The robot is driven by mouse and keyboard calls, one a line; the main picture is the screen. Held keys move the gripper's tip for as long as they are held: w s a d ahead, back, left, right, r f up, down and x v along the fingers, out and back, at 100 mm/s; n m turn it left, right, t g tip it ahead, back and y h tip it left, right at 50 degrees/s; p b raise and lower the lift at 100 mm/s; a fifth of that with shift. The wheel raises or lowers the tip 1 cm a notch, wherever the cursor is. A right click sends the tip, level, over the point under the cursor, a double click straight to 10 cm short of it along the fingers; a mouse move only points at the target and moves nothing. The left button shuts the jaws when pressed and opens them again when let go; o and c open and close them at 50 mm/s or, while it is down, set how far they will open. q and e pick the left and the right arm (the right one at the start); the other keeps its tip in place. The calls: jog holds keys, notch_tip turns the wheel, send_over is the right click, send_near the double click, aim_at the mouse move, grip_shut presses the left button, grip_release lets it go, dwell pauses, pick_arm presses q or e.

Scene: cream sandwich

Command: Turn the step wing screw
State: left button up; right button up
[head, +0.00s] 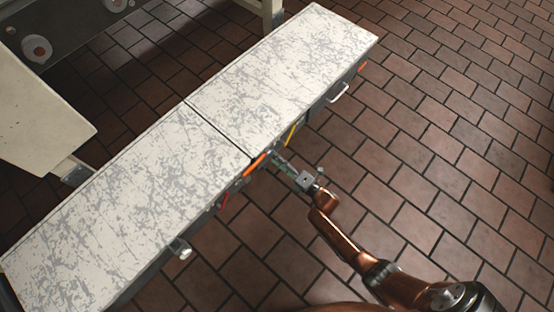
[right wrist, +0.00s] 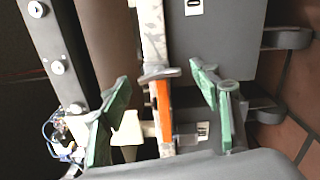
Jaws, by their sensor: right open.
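The step (head: 270,75) is a long bench with a scratched white top, running diagonally across the head view. My right gripper (head: 280,160) is at its near side, close to the orange strip (head: 254,165). In the right wrist view my right gripper (right wrist: 166,112) is open, its green-padded fingers apart. Between them show the orange strip (right wrist: 164,104) and a pale cream piece (right wrist: 128,130) with a short shaft beside it. The cream piece may be the wing screw; I cannot tell for sure. It is not distinguishable in the head view. My left gripper is not in view.
A yellow strip (head: 291,134) and a red strip (head: 224,201) are on the step's near side, with a handle (head: 340,93) further right. A cream panel (head: 40,120) stands at the left. The tiled floor (head: 440,130) on the right is clear.

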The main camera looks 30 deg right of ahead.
jog(key=v, duration=1.2)
